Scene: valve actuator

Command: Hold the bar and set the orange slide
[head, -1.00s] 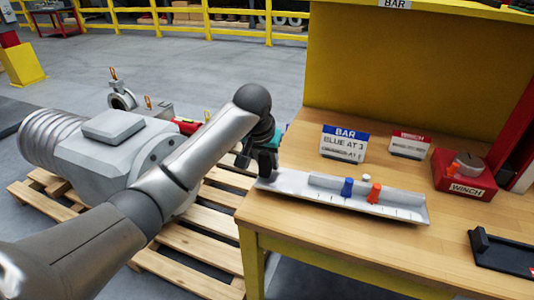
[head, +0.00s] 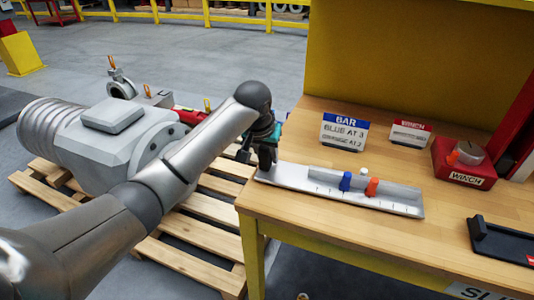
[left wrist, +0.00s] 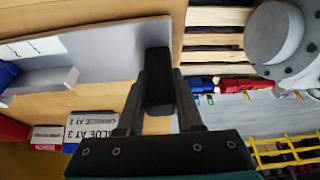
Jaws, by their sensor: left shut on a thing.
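The bar (head: 395,203) is a long light-grey plate with a raised rail and tick marks, lying on the wooden bench. On it sit a blue slide (head: 346,181) and, to its right, the orange slide (head: 372,187). A white knob (head: 365,172) shows behind them. My left gripper (head: 266,165) is at the bar's left end, shut on it. In the left wrist view, the dark fingers (left wrist: 158,85) are at the end of the grey plate (left wrist: 105,45), and the blue slide (left wrist: 7,73) is cut by the left edge. My right gripper is not in view.
Behind the bar stand a BAR sign (head: 343,131), reading blue at 3 and orange at 2, and a WINCH sign (head: 410,133). A red winch box (head: 462,162) and a black tray (head: 505,242) are at the right. The bench (head: 300,215) is clear before the bar.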

